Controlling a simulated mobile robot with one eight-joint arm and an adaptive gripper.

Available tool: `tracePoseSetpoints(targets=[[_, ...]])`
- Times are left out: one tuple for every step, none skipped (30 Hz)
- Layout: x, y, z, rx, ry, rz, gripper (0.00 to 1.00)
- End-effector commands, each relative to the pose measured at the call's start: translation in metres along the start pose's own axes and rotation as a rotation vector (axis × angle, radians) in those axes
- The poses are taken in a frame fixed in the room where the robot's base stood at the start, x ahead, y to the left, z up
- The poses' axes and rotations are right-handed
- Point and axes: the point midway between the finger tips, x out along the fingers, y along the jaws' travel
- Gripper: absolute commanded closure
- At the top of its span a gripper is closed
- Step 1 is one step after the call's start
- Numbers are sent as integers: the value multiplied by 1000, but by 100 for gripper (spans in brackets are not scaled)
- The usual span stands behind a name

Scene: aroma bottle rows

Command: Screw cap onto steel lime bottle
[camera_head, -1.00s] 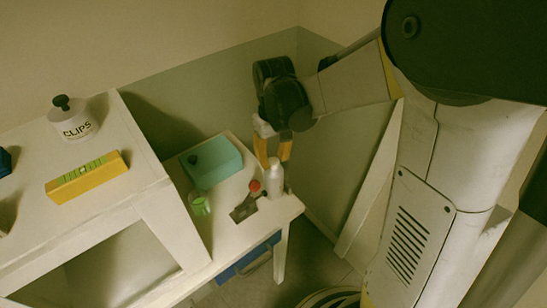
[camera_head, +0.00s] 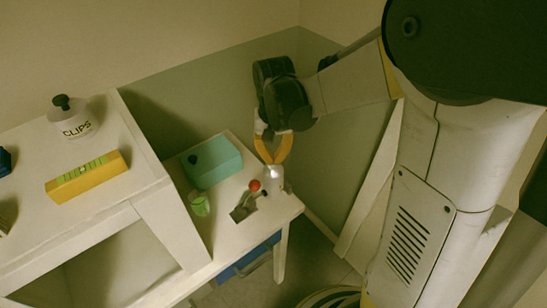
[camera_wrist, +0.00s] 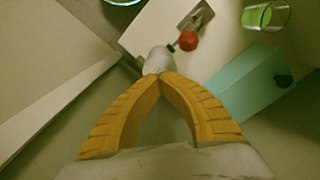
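A pale, silvery bottle (camera_head: 275,184), which looks like the steel lime bottle, stands upright near the right corner of the lower white table. In the wrist view the bottle (camera_wrist: 158,60) shows just beyond my fingertips. My gripper (camera_head: 272,161) is above it, pointing down, with its yellow fingers bowed inward and the tips together at the bottle's top. The wrist view also shows the fingers of my gripper (camera_wrist: 160,78) converging there. The fingertips hide the bottle's top, so I cannot tell cap from neck.
A green-filled glass (camera_head: 199,204) and a teal box (camera_head: 212,162) stand to the left. A higher white shelf holds a clips jar (camera_head: 72,122) and a yellow level (camera_head: 88,178).

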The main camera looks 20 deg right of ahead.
Motion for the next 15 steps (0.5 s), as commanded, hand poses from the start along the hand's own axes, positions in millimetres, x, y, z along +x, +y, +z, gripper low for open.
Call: tracePoseSetpoints(targets=[[0, 0, 0, 84, 0, 0, 100], [0, 0, 0, 142, 0, 0, 100], [0, 0, 0, 219, 0, 0, 100], [0, 0, 0, 277, 0, 0, 100], [0, 0, 0, 336, 0, 0, 100], [0, 0, 0, 413, 0, 0, 100], [0, 0, 0, 471, 0, 0, 100], [0, 0, 0, 529, 0, 0, 100], [0, 0, 0, 607, 0, 0, 100], [1, 0, 0, 665, 0, 0, 100], [1, 0, 0, 723, 0, 0, 100], [1, 0, 0, 801, 0, 0, 100], [1, 0, 0, 857, 0, 0, 100], [1, 0, 0, 909, 0, 0, 100], [1, 0, 0, 973, 0, 0, 100]])
